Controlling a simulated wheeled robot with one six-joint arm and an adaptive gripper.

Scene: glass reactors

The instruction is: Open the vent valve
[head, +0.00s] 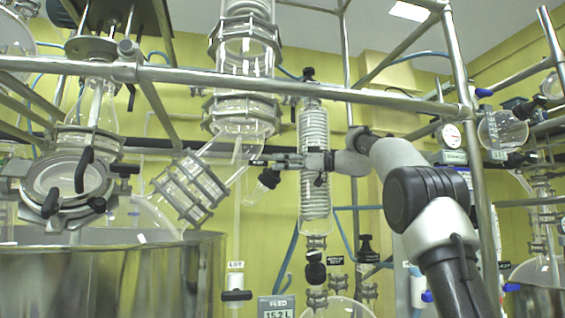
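My gripper (262,162) is at the picture centre, its fingers pointing left across the front of the glass coil condenser (314,122). It is seen side-on and small, so its finger gap is unclear. A black valve handle (269,179) on a slanted glass fitting sits just below the fingertips; I cannot tell whether they touch. Other black knobs are a cap on top of the condenser (308,74), a round knob below it (315,272) and a stopcock at lower right (367,247). Small labels sit beside the lower ones; I cannot surely read which marks the vent valve.
A steel rail (230,79) crosses in front above my gripper. A clamped glass pipe (190,188) slants at left, above a large steel vessel (110,280). A display reading 15.2 L (276,308) stands at the bottom. A pressure gauge (451,136) is at right.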

